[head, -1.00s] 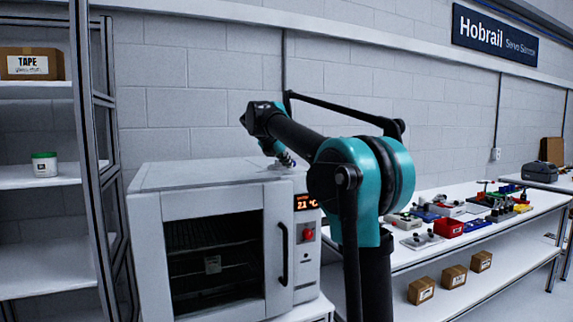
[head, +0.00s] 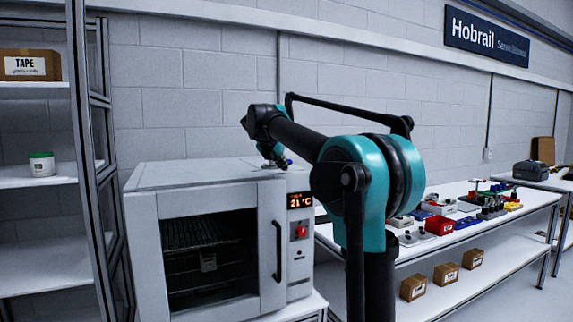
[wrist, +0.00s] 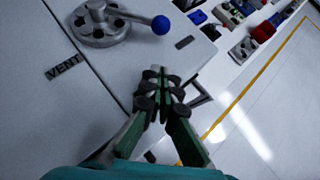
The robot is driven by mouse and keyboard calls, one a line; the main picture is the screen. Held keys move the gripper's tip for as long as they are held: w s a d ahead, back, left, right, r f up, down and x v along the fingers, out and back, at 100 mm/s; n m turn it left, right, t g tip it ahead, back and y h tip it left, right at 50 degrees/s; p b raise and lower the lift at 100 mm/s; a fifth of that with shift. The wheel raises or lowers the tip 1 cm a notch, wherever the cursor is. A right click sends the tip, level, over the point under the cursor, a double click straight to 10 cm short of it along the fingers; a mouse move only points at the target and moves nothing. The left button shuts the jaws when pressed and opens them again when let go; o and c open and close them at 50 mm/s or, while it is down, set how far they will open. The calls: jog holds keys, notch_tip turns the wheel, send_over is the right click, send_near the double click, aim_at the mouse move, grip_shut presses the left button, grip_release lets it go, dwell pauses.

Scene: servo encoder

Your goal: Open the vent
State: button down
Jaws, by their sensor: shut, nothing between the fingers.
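The vent (wrist: 96,26) is a round grey metal disc with holes and a lever, at the upper left of the wrist view. The lever points right and ends in a blue ball knob (wrist: 161,25). A "VENT" label (wrist: 63,66) is on the white oven top (wrist: 45,110) nearby. My gripper (wrist: 160,72) is shut and empty. In the wrist picture its tips lie below the knob, apart from it, near the oven top's edge. In the head view my arm's end is over the oven (head: 215,235), and the vent is mostly hidden there.
The oven door is shut, with a black handle (head: 279,252) and a display reading 21 °C (head: 301,200). A metal shelf rack (head: 88,150) stands at left. A white workbench (head: 440,240) with several coloured parts stands at right.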

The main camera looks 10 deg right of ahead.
jog(key=d+v, duration=0.1)
jog(key=v, duration=0.9)
jog(key=s+d+f+m+g+y, duration=0.15)
jog(key=s+f+m, duration=0.3)
jog(key=f, duration=0.55)
jog(key=s+d+f+m+g, duration=0.15)
jog(key=s+f+m, duration=0.35)
jog(key=f, duration=0.5)
jog(key=s+d+f+m+y, duration=0.15)
jog(key=s+f+m, duration=0.35)
jog(key=f, duration=0.5)
jog(key=s+f+m+g+y, duration=0.1)
jog(key=s+f+m+y, duration=0.1)
jog(key=s+f+m, duration=1.2)
jog(key=s+f, duration=0.6)
jog(key=f, duration=0.2)
jog(key=shift+s+f+m+y, duration=0.35)
jog(key=shift+f+y, duration=0.05)
jog(key=c, duration=2.3)
grip_release()
jog(key=shift+d, duration=0.1)
